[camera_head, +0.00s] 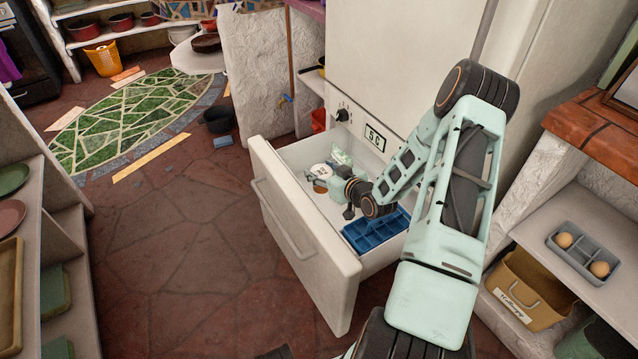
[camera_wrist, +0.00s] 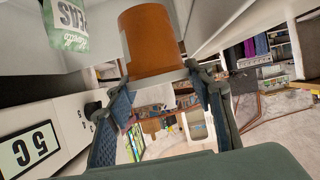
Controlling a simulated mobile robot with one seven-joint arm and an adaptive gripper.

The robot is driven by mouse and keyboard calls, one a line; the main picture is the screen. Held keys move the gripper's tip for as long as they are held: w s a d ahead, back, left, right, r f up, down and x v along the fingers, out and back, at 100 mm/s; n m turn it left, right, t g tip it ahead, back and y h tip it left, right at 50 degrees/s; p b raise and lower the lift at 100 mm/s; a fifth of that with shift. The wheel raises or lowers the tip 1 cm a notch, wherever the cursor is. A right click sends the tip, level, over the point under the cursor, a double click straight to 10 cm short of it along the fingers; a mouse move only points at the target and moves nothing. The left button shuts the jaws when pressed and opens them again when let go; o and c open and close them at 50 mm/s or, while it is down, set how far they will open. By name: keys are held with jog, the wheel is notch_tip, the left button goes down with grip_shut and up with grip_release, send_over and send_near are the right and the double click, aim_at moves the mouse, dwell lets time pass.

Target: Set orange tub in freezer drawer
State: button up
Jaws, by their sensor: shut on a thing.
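The orange tub (camera_wrist: 151,42) is between the two fingers of my gripper (camera_wrist: 160,80) in the wrist view, and the fingers are shut on it. In the head view a small part of the tub (camera_head: 320,188) shows below a white round lid (camera_head: 321,171), beside my gripper (camera_head: 335,182). The freezer drawer (camera_head: 303,238) is pulled open, and my gripper and the tub are over its inside, toward the back left. I cannot tell whether the tub touches the drawer floor.
A blue divided tray (camera_head: 376,232) lies in the drawer's front right. A pale green printed bag (camera_head: 341,157) stands at its back, close to the tub; it also shows in the wrist view (camera_wrist: 66,25). The drawer's left front floor looks free.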

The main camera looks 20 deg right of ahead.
jog(key=w+f+b, duration=0.3)
jog(key=w+f, duration=0.4)
jog(key=f, duration=0.3)
jog(key=shift+w+d, duration=0.3)
jog(key=shift+w, duration=0.1)
jog(key=shift+f, duration=0.15)
jog(key=shift+f+b, duration=0.35)
jog(key=shift+b, duration=0.2)
jog(key=shift+f, duration=0.2)
jog(key=o, duration=1.3)
jog(key=shift+r, duration=0.1)
